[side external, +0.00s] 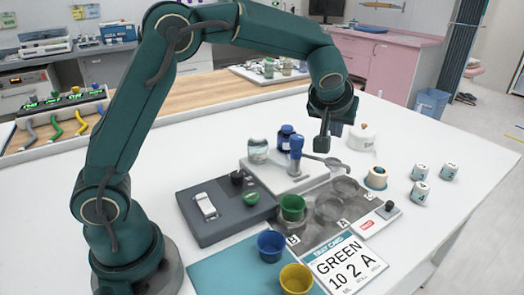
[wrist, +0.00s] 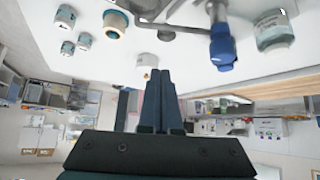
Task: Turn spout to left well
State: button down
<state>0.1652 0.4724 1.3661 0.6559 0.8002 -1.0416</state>
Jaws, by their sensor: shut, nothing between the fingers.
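The spout (side external: 328,161) is a grey arm reaching right from a blue-topped post (side external: 296,150) on a pale base. It also shows in the wrist view (wrist: 165,25), left of the blue top (wrist: 222,48). My gripper (side external: 322,145) is shut and empty, pointing down near the spout, right of the post; I cannot tell whether it touches. Its closed fingers also show in the wrist view (wrist: 160,75). In front is a grey tray (side external: 318,228) with round wells marked A and B.
A dark device (side external: 208,222) stands left of the tray. Blue (side external: 271,245) and yellow (side external: 296,279) cups stand in front. A white lidded pot (side external: 361,138) and several small white pots stand right.

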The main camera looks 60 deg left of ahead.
aim_at(331, 162)
jog(key=shift+w+a+f, duration=0.2)
jog(key=shift+w+f, duration=0.15)
jog(key=shift+f, duration=0.9)
jog(key=shift+w+a+f, duration=0.25)
jog(key=shift+w+f, duration=0.1)
jog(key=shift+f, duration=0.95)
jog(key=shift+w+a+f, duration=0.2)
jog(key=shift+w+f, duration=0.15)
jog(key=shift+f, duration=0.9)
jog(key=shift+s, duration=0.1)
jog(key=shift+s+d+m, duration=0.1)
jog(key=shift+s+m, duration=0.05)
jog(key=shift+m, duration=0.15)
